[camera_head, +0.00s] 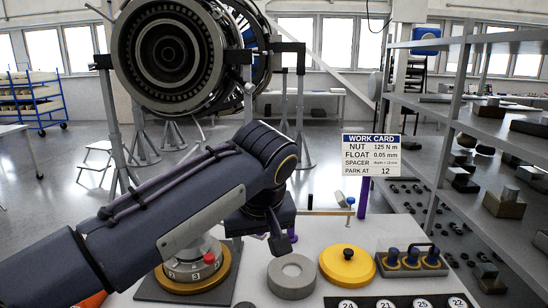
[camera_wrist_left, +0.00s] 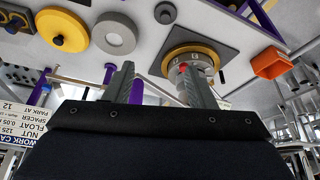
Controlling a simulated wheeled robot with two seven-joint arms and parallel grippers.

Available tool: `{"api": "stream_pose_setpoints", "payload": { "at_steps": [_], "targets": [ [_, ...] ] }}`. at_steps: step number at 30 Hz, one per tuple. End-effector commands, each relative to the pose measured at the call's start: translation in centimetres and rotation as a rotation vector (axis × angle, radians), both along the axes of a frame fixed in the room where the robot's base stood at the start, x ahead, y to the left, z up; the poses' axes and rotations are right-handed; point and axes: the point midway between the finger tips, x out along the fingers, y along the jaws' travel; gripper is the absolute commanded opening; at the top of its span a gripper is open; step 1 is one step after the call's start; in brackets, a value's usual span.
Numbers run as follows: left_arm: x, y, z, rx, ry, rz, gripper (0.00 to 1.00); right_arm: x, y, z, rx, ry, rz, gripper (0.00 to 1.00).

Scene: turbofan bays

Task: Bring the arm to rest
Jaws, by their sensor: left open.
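My left arm comes in from the left in the head view and bends down over the table. Its gripper (camera_head: 280,236) hangs above the table's back part, mostly hidden behind the wrist. In the left wrist view the two fingers of the gripper (camera_wrist_left: 156,82) stand apart with nothing between them. The work card (camera_head: 371,156) reads nut 125 N m, float 0.05 mm and park at 12. A numbered dial (camera_head: 194,264) with a red mark sits on a gold ring, partly behind my arm. My right gripper is in neither view.
The white table (camera_head: 310,230) holds a grey ring (camera_head: 291,276), a yellow disc (camera_head: 347,266), a rack with blue-topped parts (camera_head: 411,261) and numbered discs (camera_head: 385,303). A turbofan (camera_head: 170,55) stands behind on a frame. Shelves (camera_head: 480,110) stand at right. An orange bin (camera_wrist_left: 269,63) shows in the wrist view.

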Motion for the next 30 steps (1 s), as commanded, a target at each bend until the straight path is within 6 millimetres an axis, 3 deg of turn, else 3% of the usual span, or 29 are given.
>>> {"api": "stream_pose_setpoints", "payload": {
  "at_steps": [11,17,20,25,30],
  "targets": [
    [-1.7,5.4,-1.3,-0.046,0.034,-0.058,0.5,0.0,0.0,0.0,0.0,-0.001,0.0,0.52],
    [-4.3,9.8,-3.2,-0.099,0.055,-0.11,0.5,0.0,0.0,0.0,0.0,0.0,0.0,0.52],
    [-6.4,12.3,-4.7,-0.138,0.059,-0.137,0.5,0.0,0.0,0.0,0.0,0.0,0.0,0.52],
    [-12.3,16.6,-9.0,-0.236,0.033,-0.18,0.5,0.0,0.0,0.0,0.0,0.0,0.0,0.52],
    [-18.7,18.1,-14.3,-0.326,-0.048,-0.194,0.5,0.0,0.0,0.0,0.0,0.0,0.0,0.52]
  ]
}}
